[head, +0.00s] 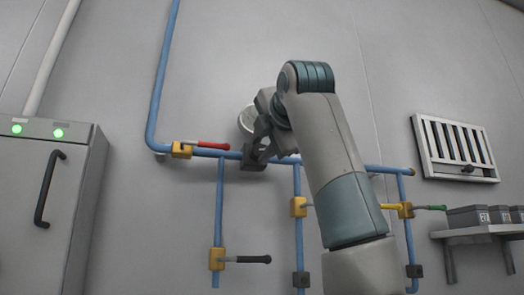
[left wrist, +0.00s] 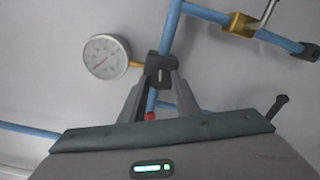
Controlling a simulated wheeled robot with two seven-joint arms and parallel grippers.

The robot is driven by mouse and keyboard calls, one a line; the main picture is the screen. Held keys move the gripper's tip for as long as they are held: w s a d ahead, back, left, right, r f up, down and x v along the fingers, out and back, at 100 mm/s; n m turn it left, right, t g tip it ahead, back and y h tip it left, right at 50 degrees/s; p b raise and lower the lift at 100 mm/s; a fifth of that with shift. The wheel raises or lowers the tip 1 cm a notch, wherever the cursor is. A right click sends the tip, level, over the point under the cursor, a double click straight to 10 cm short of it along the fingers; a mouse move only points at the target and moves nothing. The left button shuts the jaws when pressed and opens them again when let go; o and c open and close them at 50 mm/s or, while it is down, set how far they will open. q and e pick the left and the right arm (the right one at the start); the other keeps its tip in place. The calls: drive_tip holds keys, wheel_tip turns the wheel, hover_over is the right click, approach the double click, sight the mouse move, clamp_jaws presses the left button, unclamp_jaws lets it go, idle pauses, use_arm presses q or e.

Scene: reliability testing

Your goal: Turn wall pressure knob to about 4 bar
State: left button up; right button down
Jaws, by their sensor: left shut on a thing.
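The pressure gauge (left wrist: 106,56) is a round white dial left of the dark pressure knob (left wrist: 160,68) in the left wrist view. Its thin reddish needle is visible, but the numbers are too small to read. In the head view the gauge (head: 246,119) is partly hidden behind my left gripper (head: 258,146). The dark regulator block (head: 252,164) sits on the blue pipe just below it. In the left wrist view the two fingers of my left gripper (left wrist: 160,84) are closed on the knob, one on each side. My right gripper is in neither view.
A grey cabinet (head: 50,190) stands at left. A wall vent (head: 455,148) and a shelf (head: 478,232) with bins are at right.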

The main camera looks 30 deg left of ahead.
use_arm(q)
drive_tip(key=shift+m, duration=0.4)
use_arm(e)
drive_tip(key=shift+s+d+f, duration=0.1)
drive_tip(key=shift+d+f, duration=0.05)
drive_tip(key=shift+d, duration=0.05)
use_arm(q)
drive_tip(key=o, duration=1)
drive_tip(key=shift+o, duration=0.2)
drive_tip(key=shift+w+d, duration=0.1)
drive_tip(key=shift+d, duration=0.1)
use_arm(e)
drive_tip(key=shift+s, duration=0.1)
